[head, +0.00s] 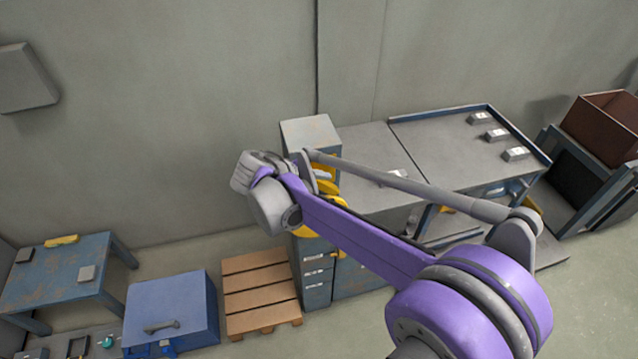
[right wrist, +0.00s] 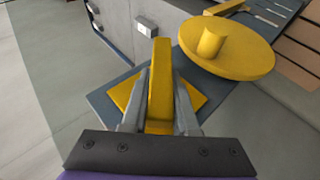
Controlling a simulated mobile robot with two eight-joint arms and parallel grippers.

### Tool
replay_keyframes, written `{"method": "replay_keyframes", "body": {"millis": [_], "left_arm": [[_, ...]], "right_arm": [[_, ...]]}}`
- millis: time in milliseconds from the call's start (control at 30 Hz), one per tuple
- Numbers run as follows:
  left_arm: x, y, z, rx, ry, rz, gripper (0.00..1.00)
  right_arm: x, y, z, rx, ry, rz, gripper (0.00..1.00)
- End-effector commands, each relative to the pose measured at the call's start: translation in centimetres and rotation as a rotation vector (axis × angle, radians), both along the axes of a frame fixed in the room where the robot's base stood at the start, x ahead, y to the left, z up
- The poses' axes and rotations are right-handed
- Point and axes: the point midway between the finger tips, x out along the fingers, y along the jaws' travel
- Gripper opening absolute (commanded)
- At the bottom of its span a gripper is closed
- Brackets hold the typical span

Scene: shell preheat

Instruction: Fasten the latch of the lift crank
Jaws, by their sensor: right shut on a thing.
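In the right wrist view, the two grey fingers of my right gripper (right wrist: 161,100) are closed on the sides of an upright yellow lever (right wrist: 160,68), which appears to be the latch. A yellow square plate (right wrist: 120,93) lies behind it on a blue-grey surface. The yellow round crank wheel (right wrist: 245,62) with its stubby knob is just to the right of the lever, apart from the fingers. In the head view, my purple arm covers most of the crank; only yellow parts (head: 328,187) show by the grey cabinet. The latch cannot be made out there. My left gripper is not in view.
The cabinet with drawers (head: 316,278) stands beside a wooden pallet (head: 258,276). A blue-rimmed workbench (head: 450,145) with small grey blocks is to the right. A blue chest (head: 180,302) and a blue table (head: 60,278) are at the left. Floor shows between the pallet and wall.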

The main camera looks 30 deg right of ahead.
Motion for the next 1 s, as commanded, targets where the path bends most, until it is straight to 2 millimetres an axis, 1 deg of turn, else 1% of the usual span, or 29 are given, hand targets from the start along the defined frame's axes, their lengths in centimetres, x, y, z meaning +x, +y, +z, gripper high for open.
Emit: {"method": "replay_keyframes", "body": {"millis": [33, 600, 800, 1000], "left_arm": [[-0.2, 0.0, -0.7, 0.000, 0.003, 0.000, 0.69], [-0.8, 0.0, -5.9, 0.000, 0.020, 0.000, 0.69], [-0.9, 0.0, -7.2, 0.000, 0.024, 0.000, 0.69], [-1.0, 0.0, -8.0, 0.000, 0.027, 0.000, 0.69]], "right_arm": [[0.0, 0.2, -0.5, -0.043, 0.012, 0.003, 0.00], [0.0, 0.2, -0.7, -0.543, 0.132, 0.000, 0.00], [0.0, 0.1, -0.7, -0.665, 0.162, -0.001, 0.00], [0.0, 0.1, -0.6, -0.739, 0.179, -0.001, 0.00]]}}
